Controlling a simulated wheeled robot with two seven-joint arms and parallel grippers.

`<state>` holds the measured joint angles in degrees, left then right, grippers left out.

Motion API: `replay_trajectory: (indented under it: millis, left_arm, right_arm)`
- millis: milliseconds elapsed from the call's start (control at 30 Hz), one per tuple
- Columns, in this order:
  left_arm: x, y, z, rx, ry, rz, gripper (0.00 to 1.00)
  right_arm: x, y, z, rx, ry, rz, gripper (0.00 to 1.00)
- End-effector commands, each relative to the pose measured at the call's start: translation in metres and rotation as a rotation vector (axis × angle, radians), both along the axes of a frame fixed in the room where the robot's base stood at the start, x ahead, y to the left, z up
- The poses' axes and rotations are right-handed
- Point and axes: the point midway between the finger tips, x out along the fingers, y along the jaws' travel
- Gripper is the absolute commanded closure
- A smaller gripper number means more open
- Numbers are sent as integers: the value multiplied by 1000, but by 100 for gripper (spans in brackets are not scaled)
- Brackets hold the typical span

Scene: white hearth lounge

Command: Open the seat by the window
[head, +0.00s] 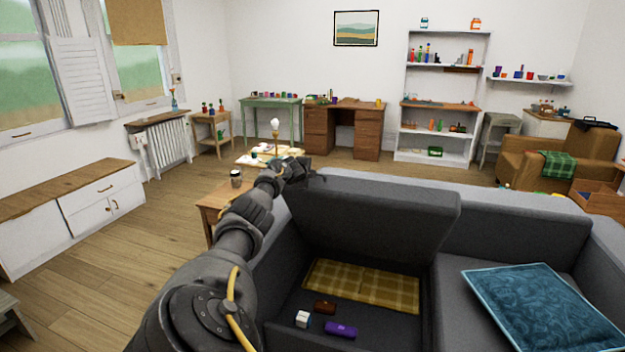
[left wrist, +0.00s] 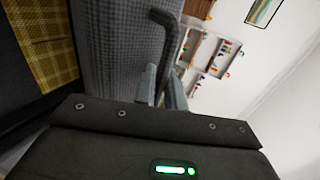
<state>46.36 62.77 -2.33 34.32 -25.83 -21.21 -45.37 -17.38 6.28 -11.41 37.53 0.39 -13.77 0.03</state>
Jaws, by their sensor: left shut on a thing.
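The grey sofa's seat lid (head: 375,215) on the window side is raised steeply, showing the storage compartment (head: 282,310) beneath. My left gripper (head: 298,168) is at the lid's upper left edge. In the left wrist view my left gripper (left wrist: 162,88) is shut on a dark bent handle (left wrist: 170,40) beside the grey lid fabric (left wrist: 115,45). Inside the compartment lie a yellow plaid blanket (head: 365,285), a brown item (head: 325,307), a white box (head: 302,319) and a purple item (head: 341,330). My right gripper is not in view.
A blue cushion (head: 545,305) lies on the right seat. A small wooden table (head: 212,198) with a dark jar (head: 236,178) stands left of the lid. A low white cabinet (head: 95,205) is by the windows. The floor (head: 115,265) between them is clear.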

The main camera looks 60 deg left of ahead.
Motion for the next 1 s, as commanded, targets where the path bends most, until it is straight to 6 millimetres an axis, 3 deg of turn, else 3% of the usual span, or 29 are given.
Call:
replay_trajectory:
  millis: [400,433,533,1000]
  left_arm:
    - [4,0,2,2,-1,1,100]
    - [4,0,2,2,-1,1,85]
    - [4,-1,2,1,0,0,72]
    - [-1,-4,2,3,4,-2,72]
  right_arm:
    - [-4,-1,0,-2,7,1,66]
    - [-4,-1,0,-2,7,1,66]
    - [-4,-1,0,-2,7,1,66]
    - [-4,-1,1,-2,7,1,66]
